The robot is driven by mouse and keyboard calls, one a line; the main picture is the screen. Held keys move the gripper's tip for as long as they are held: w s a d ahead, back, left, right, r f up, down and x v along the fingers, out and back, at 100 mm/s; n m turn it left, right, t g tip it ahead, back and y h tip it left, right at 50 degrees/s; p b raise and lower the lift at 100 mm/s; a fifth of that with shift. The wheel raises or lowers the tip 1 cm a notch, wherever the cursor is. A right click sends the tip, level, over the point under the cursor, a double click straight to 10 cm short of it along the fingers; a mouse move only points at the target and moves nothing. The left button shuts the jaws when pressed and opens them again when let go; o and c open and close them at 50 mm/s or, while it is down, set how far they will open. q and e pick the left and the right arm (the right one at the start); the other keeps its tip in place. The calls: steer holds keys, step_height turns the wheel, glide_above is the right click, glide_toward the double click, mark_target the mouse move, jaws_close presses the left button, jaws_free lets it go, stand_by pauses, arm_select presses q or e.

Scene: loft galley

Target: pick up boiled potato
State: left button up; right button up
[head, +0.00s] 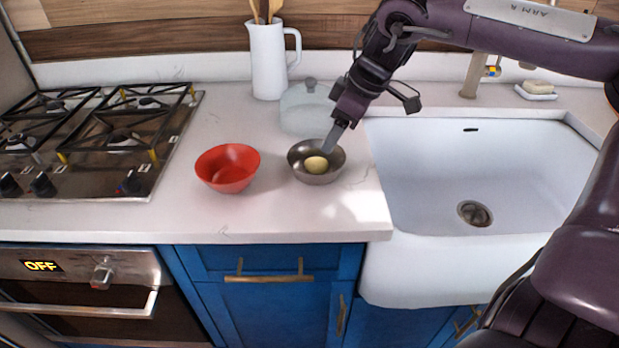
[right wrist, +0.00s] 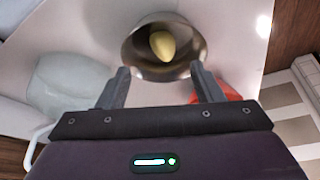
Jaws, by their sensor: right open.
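The boiled potato (head: 316,165) is a small pale yellow lump lying in a dark metal bowl (head: 300,173) on the counter. In the right wrist view the potato (right wrist: 162,45) lies inside the metal bowl (right wrist: 140,70), ahead of the fingers. My right gripper (head: 327,147) is just above the bowl's back rim, pointing down at it. In the right wrist view the right gripper (right wrist: 160,84) has its two fingers wide apart with nothing between them. I cannot tell whether a finger touches the bowl. My left gripper is out of view.
A red bowl (head: 228,170) stands left of the metal bowl. A pale glass container (head: 306,110) and a white pitcher (head: 268,60) with wooden utensils stand behind. The white sink (head: 430,180) is to the right, the gas hob (head: 100,140) at far left. The counter front is clear.

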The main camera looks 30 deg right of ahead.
mark_target(321, 160)
steer(key=shift+x, duration=1.45)
steer(key=x, duration=0.2)
steer(key=p+x, duration=0.1)
steer(key=x, duration=0.2)
steer(key=shift+s+a, duration=0.1)
steer(key=shift+s, duration=0.15)
steer(key=c, duration=1.1)
